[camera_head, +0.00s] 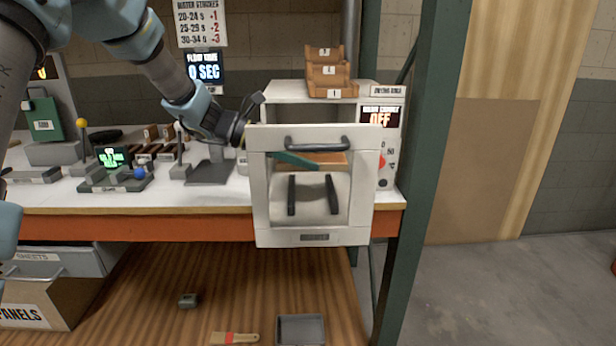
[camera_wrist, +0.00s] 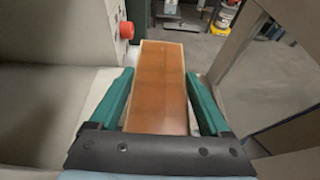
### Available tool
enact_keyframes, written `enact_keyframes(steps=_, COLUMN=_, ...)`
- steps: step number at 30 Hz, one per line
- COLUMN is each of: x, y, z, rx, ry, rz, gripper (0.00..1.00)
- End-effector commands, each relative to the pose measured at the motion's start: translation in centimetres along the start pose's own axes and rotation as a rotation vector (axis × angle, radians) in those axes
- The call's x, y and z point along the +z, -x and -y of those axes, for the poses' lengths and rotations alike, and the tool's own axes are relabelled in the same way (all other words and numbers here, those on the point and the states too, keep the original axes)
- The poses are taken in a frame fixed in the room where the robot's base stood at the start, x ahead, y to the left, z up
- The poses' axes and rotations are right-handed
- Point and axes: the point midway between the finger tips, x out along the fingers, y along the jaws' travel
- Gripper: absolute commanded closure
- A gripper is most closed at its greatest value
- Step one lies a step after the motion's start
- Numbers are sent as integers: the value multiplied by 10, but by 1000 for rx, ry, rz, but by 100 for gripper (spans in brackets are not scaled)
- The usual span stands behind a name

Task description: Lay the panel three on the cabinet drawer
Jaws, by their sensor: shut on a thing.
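An orange-brown panel with a pale edge (camera_wrist: 160,85) lies between the two green fingers of my gripper (camera_wrist: 160,78) in the wrist view. The fingers are shut on its two long sides; no number shows on it. In the head view the panel (camera_head: 325,157) shows through the window of the white cabinet drawer front (camera_head: 259,200). My gripper (camera_head: 300,160) reaches in from the left behind that front, with one green finger visible. Two dark upright bars (camera_head: 291,195) show below the panel. I cannot tell whether the panel touches the drawer.
The drawer front has a dark handle (camera_head: 317,143) and stands out from the white cabinet (camera_head: 285,90). Numbered wooden holders (camera_head: 330,75) sit on top of the cabinet. A red knob (camera_wrist: 127,30) is close by on the left in the wrist view. A green post (camera_head: 415,180) stands right.

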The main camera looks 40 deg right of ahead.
Motion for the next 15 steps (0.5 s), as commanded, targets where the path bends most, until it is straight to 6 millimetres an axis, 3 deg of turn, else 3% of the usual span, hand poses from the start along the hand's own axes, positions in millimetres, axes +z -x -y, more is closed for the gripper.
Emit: enact_keyframes(steps=15, x=-48, y=-20, z=0, rx=0, ry=-1, rz=0, gripper=79)
